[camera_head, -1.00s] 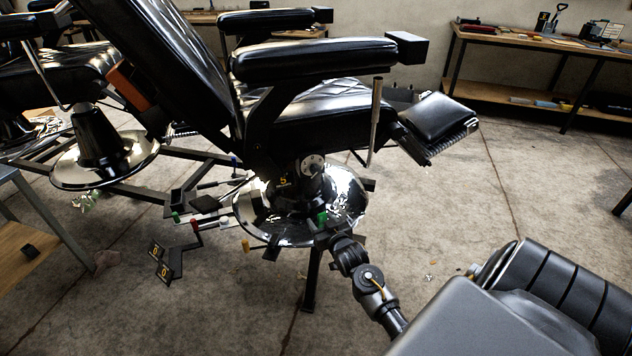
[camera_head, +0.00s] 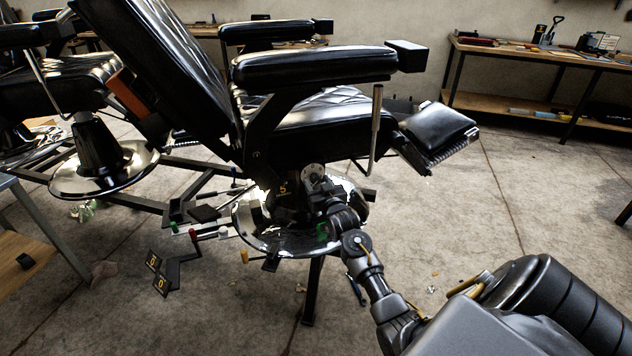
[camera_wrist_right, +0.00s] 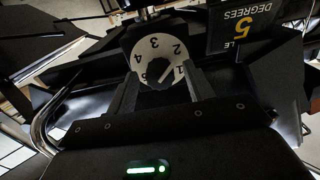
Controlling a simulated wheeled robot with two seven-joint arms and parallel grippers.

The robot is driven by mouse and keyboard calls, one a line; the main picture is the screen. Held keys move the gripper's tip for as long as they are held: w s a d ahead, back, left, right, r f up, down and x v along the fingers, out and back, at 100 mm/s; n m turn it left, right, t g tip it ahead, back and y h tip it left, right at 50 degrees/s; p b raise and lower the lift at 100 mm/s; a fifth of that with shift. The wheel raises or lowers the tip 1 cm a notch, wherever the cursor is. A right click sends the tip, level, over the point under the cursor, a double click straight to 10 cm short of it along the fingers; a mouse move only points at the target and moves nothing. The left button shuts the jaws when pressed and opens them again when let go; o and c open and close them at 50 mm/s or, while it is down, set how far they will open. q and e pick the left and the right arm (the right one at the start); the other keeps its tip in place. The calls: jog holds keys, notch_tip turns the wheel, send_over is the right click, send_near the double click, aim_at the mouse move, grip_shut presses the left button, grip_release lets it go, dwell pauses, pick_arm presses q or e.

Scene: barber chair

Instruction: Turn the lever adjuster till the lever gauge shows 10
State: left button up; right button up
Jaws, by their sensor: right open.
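A white round dial (camera_wrist_right: 158,50) with black numerals 1 to 5 and a dark centre is ahead in the right wrist view. It also shows under the chair seat in the head view (camera_head: 312,173). A black plate beside it (camera_wrist_right: 243,28) reads a yellow 5 above "DEGREES"; its first word is cut off. That yellow 5 (camera_head: 283,187) shows in the head view too. I cannot tell which part is named the lever adjuster. My right gripper (camera_wrist_right: 160,82) is open, its fingers on either side of the dial's lower part; contact is unclear. My left gripper is out of view.
The chair seat (camera_head: 330,125) hangs over the work spot, above a shiny round base (camera_head: 275,238). Two small plates reading 0 (camera_head: 153,262) and knobbed levers, including a red one (camera_head: 194,236), stand left of it. A workbench (camera_head: 500,48) is far right. Floor between is open.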

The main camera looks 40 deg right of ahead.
jog(key=shift+x, duration=0.95)
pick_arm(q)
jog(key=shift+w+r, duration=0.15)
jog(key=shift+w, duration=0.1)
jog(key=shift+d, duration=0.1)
pick_arm(e)
jog(key=c, duration=1)
jog(key=shift+o, duration=0.2)
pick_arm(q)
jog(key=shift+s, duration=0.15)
